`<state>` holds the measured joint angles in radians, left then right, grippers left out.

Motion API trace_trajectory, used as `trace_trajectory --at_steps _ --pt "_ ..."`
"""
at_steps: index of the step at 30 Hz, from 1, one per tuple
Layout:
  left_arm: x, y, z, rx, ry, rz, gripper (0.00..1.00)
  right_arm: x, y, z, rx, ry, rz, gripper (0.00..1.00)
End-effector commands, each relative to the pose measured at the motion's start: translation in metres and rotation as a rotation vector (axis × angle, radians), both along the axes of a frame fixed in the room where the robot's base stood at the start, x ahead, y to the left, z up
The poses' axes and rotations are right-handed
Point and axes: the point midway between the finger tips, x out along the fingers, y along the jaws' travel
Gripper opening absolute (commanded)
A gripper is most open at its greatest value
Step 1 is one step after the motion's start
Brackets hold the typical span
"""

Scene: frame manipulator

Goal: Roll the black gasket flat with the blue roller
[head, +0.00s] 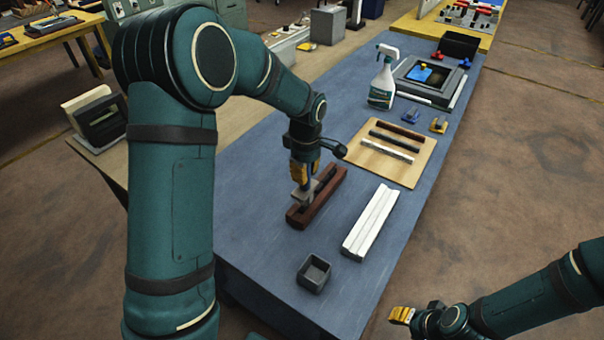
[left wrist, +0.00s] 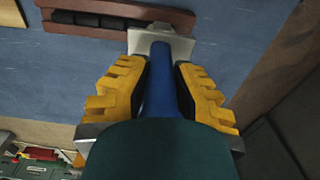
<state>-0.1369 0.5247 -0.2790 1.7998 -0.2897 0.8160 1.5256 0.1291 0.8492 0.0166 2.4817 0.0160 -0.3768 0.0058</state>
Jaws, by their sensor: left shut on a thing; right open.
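The blue roller shows in the left wrist view as a blue handle (left wrist: 160,80) with a flat-looking grey head. My left gripper (head: 305,170) is shut on this handle, with its yellow fingers on either side (left wrist: 158,90). The grey head (head: 304,197) is at the reddish-brown profile (head: 298,219); contact is unclear. The black gasket (head: 325,178) shows as a dark strip along the profile's channel, partly hidden by the roller and gripper. It also shows in the left wrist view (left wrist: 90,19). My right gripper (head: 402,315) is open and empty, off the table's right side.
A white profile (head: 369,224) and a dark open box (head: 302,277) lie in front on the blue table. Table left of the profile is clear.

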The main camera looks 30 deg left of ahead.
Motion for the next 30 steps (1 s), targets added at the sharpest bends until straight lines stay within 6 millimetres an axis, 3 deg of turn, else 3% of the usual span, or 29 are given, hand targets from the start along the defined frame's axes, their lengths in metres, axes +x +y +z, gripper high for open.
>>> trace_trajectory --at_steps 14,30 --pt "0.013 -0.002 -0.002 0.001 0.006 0.0 0.0 0.0 0.0 0.004 0.0 0.0 0.0 0.47" --pt "0.042 -0.006 0.0 0.001 0.004 0.001 0.0 0.0 0.0 0.014 0.0 0.0 0.0 0.47"
